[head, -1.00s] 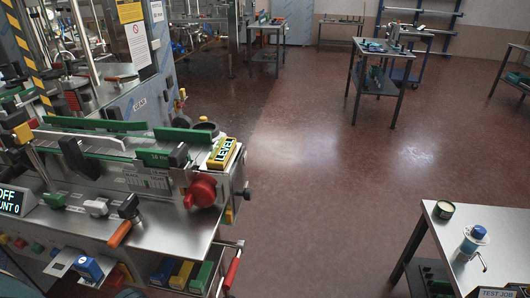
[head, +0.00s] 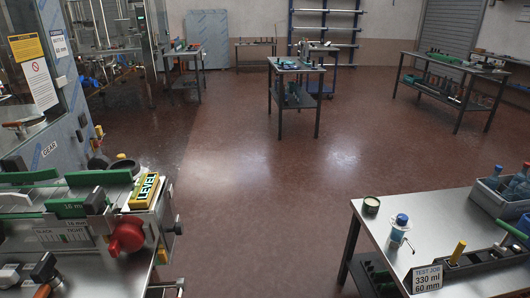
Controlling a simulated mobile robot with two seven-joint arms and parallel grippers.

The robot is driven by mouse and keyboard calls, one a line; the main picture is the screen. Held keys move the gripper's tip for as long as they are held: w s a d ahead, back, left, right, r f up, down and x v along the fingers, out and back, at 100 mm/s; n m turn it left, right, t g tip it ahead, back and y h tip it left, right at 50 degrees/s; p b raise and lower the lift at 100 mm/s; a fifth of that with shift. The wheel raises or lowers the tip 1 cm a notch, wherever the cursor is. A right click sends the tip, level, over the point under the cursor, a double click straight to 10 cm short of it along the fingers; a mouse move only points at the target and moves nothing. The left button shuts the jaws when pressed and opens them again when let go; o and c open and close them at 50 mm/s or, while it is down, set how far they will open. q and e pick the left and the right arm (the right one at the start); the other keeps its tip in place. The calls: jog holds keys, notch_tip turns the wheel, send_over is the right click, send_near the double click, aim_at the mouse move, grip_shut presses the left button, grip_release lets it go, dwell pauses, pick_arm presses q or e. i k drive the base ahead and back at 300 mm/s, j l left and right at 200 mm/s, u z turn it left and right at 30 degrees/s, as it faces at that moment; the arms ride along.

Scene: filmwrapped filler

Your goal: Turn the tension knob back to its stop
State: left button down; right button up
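A machine with a steel deck (head: 95,285) stands at the lower left, cut off by the picture's edge. A round red knob (head: 126,236) sits at the right end of its front. A label reading SLACK and TIGHT (head: 62,236) is on the front plate to the left of the red knob. Below the label is a black clamp-like part with an orange handle (head: 44,268). I cannot tell for sure which part is the tension knob or how far it is turned. Neither of my grippers is in view.
A yellow LEVEL block (head: 145,190) sits on the machine. At right, a steel table (head: 430,218) holds a blue-capped bottle (head: 399,230), a tin (head: 371,205), a grey bin (head: 497,200) and a TEST JOB sign (head: 427,279). Open floor (head: 260,220) lies between machine and table.

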aim_at(44, 270)
jog(key=u, duration=1.6)
jog(key=l, duration=1.35)
